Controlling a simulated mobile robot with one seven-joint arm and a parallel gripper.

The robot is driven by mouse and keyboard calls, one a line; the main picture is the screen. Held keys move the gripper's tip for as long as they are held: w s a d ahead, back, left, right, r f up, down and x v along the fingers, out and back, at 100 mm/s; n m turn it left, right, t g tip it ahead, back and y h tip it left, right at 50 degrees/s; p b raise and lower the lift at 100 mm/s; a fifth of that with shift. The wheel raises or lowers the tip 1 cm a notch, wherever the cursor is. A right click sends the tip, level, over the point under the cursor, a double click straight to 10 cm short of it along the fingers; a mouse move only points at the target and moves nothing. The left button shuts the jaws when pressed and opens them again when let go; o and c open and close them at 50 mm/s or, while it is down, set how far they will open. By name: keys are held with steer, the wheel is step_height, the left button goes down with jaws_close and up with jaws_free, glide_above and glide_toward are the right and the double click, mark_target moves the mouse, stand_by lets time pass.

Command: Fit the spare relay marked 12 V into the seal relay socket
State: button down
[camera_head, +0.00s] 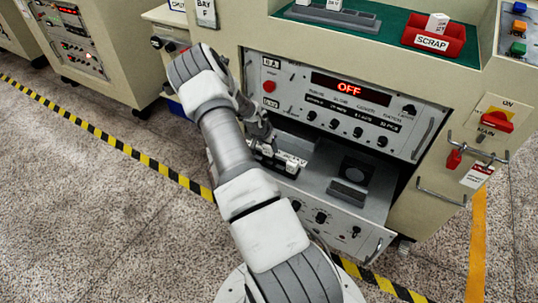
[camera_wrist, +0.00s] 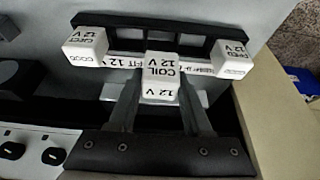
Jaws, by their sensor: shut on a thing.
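In the wrist view, my gripper (camera_wrist: 160,92) is shut on a white relay (camera_wrist: 161,70) marked "COIL" and "12 V". The relay is in front of a black socket rail (camera_wrist: 150,20); I cannot tell whether it touches the rail or is seated. White relays marked 12 V stand at the rail's left end (camera_wrist: 86,45) and right end (camera_wrist: 233,60). A white strip, partly hidden by the held relay, shows "FIT 12 V". In the head view, my gripper (camera_head: 265,138) is low over the open drawer (camera_head: 345,210), by the rail, and the relay is hard to make out.
The panel above the drawer has a red "OFF" display (camera_head: 349,88) and overhangs the drawer's back. A red scrap tray (camera_head: 418,42) holds a white block. A grey tray (camera_head: 330,17) lies on the green bench top. A red main switch (camera_head: 496,121) is at right.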

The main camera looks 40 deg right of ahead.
mark_target(269, 152)
steer(key=shift+f+b, duration=0.75)
steer(key=shift+f, duration=1.15)
steer(key=shift+f, duration=0.1)
steer(key=shift+f, duration=0.15)
steer(key=shift+c, duration=1.7)
jaws_free()
steer(key=shift+r, duration=0.2)
steer(key=shift+r, duration=0.35)
steer(key=p+v, duration=0.4)
steer(key=v, duration=0.7)
steer(key=shift+a+r, duration=0.2)
steer(key=shift+r, duration=0.1)
